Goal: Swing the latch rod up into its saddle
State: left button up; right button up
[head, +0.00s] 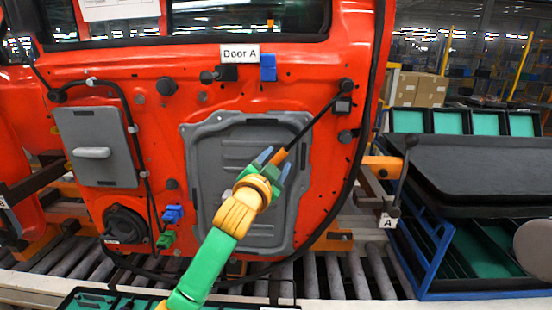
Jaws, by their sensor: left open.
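The latch rod (316,118) is a thin black rod on the red door panel. It slants down and left from a dark round pivot (346,86) at the upper right to an orange end (280,156). My right gripper is not in view.
A grey cover (220,135) lies behind my left gripper. A black cable (142,165) and blue (173,214) and green (166,240) connectors are at left. A dark bench (480,170) with green-lined trays stands right. The door face above the rod looks clear.

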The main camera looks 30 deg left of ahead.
pick_arm(q)
jog(key=shift+s, duration=0.15)
jog(key=shift+c, duration=0.4)
jog(key=shift+d, duration=0.1)
grip_shut()
dwell(0.7)
